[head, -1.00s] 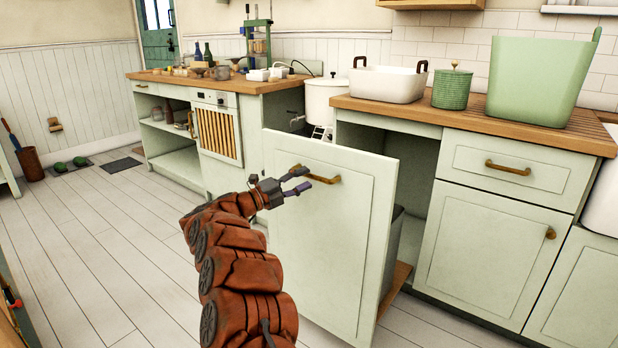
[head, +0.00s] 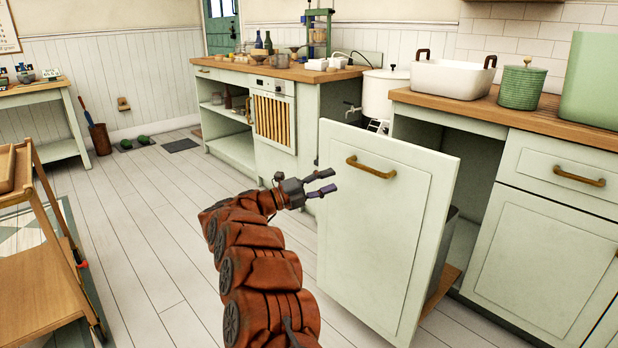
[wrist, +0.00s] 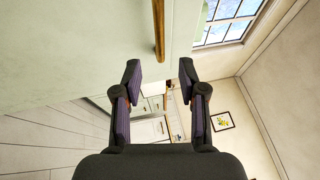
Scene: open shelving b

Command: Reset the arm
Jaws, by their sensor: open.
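My gripper (head: 322,183) is open and empty at the end of my orange-brown arm, in the middle of the head view. It is in front of the pale green pull-out cabinet front (head: 385,235), just left of its brass handle (head: 371,167). In the wrist view my gripper's two fingers (wrist: 160,85) are spread with nothing between them. The handle (wrist: 159,30) shows above them there, apart from the fingers.
The cabinet front stands out from the counter, with a dark bin (head: 446,255) behind it. A wooden cart (head: 45,285) is at the lower left. White plank floor (head: 140,250) is clear between the cart and my arm.

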